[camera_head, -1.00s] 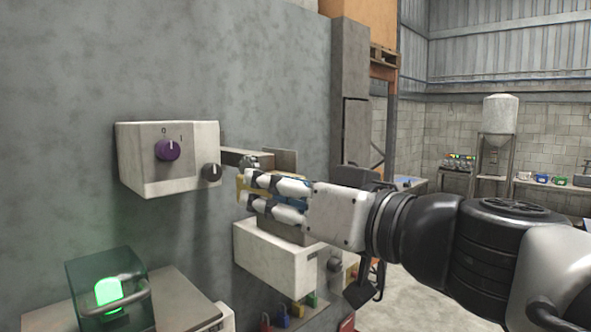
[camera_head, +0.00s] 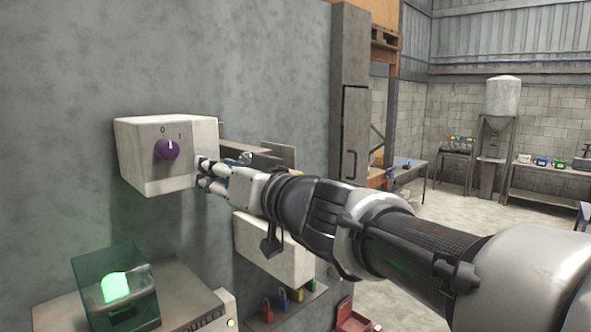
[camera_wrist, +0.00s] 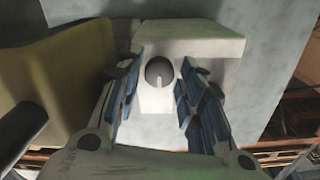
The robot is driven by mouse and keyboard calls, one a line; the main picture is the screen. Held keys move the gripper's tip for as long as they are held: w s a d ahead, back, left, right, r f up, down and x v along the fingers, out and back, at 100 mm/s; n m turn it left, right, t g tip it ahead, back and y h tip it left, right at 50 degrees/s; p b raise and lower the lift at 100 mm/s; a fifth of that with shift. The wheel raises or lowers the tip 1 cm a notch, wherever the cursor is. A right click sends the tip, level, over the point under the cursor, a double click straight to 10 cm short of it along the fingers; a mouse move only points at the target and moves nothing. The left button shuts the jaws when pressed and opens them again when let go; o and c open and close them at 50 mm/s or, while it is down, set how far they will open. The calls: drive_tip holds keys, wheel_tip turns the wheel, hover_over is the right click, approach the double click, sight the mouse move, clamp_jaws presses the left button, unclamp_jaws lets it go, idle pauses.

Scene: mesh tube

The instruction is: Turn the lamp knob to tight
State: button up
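A white box (camera_head: 150,178) on the grey wall carries a purple knob (camera_head: 167,149) marked 0 and 1, its white pointer upright. A small dark knob (camera_wrist: 159,72) sits on a white box face in the wrist view, its pale pointer towards the bottom of the picture. My gripper (camera_head: 204,175) is at the white box's right side and hides the dark knob in the head view. In the wrist view its blue-padded fingers (camera_wrist: 160,80) are open, one on each side of the dark knob, with gaps visible. I cannot read which knob is the lamp's.
A green lamp (camera_head: 116,288) glows under a dark clear cover at the lower left. Another white box (camera_head: 262,254) is below my arm, with several padlocks (camera_head: 282,300) beneath it. A grey cabinet (camera_head: 352,130) stands behind; the floor to the right is open.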

drive_tip(key=shift+c, duration=0.5)
drive_tip(key=c, duration=0.7)
